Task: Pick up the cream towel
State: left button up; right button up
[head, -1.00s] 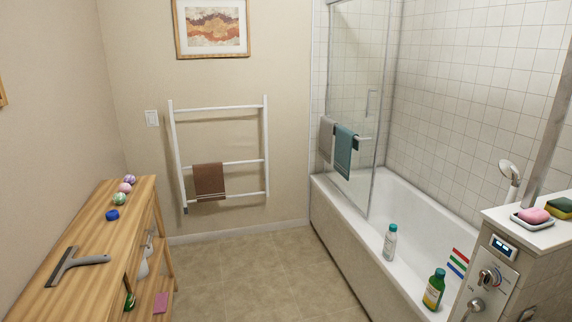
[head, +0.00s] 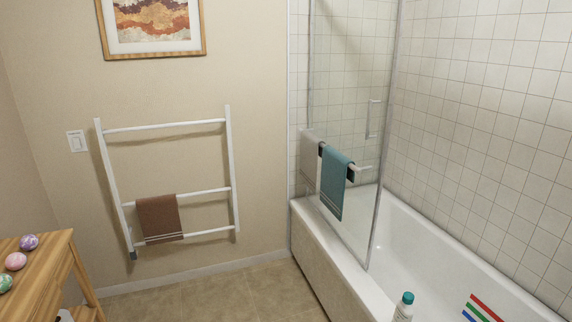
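A teal towel (head: 334,182) hangs over the bar on the glass bath screen. A greyish towel (head: 308,158) hangs at the screen beside it, to the left; its exact colour is hard to tell. Neither of my grippers is in view.
A bathtub (head: 335,237) with the glass screen (head: 350,90) fills the right side. A bottle (head: 404,306) stands at its near rim. A wooden shelf unit (head: 48,266) with several patterned balls is at lower left. Tiled floor (head: 205,294) lies clear between them.

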aim_at(312, 145)
jog(key=i+u, duration=0.35)
jog(key=i, duration=1.35)
